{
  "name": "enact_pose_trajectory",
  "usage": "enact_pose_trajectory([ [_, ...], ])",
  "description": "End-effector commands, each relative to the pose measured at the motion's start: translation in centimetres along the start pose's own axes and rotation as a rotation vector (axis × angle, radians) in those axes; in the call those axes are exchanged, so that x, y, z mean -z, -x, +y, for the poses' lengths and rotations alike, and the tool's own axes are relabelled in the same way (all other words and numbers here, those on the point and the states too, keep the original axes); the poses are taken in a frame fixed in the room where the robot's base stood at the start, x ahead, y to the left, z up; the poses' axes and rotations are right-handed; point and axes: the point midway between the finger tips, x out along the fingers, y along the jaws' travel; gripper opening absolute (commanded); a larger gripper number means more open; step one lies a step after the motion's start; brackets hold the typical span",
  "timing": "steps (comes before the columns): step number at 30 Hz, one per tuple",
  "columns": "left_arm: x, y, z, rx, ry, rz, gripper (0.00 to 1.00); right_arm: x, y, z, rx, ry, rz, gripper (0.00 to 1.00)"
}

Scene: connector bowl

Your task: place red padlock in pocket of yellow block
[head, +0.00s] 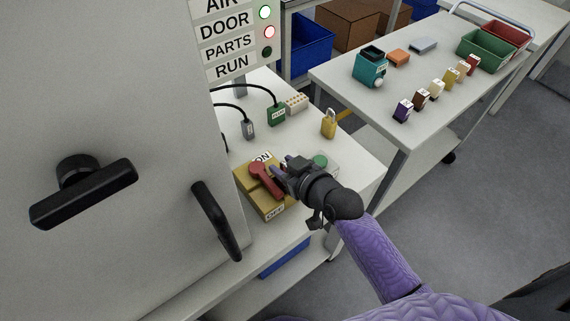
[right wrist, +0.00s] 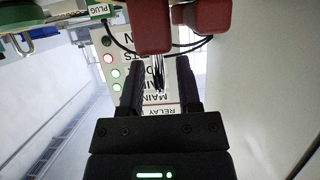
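The yellow block (head: 272,209) with ON and OFF labels sits on the white bench in the head view. A red lever-like part (head: 264,178) lies across its top. My right gripper (head: 279,176) is right beside this red part and hides some of the block. In the right wrist view, a red body (right wrist: 150,27) with a thin metal shackle, seemingly the red padlock, is just beyond the fingers. The shackle lies between the spread fingers (right wrist: 158,78), with gaps on both sides. A second red part (right wrist: 203,15) is next to it. The pocket cannot be made out. My left gripper is not in view.
A yellow padlock (head: 328,125) stands behind my right gripper, near a green plug (head: 277,114) and a grey plug (head: 248,129). A cabinet door with a black handle (head: 217,220) is close on the left. A second table (head: 340,80) stands behind.

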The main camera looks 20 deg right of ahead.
Motion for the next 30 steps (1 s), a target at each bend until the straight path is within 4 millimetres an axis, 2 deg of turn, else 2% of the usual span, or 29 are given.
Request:
enact_pose_trajectory([
  [10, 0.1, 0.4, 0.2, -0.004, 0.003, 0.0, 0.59, 0.5, 0.4, 0.0, 0.0, 0.0, 0.001, 0.47],
  [14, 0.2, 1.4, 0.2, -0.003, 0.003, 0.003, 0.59, 0.5, 3.0, 0.0, 0.001, 0.001, -0.003, 0.47],
  [22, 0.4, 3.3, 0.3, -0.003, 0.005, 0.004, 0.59, 0.5, 9.9, 0.0, 0.003, 0.002, -0.003, 0.47],
  [25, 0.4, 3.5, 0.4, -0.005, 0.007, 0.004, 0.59, 0.3, 11.4, 0.0, 0.002, 0.001, -0.003, 0.47],
  [30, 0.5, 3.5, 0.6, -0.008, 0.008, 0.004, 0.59, 0.3, 12.2, 0.0, 0.002, 0.0, 0.001, 0.47],
])
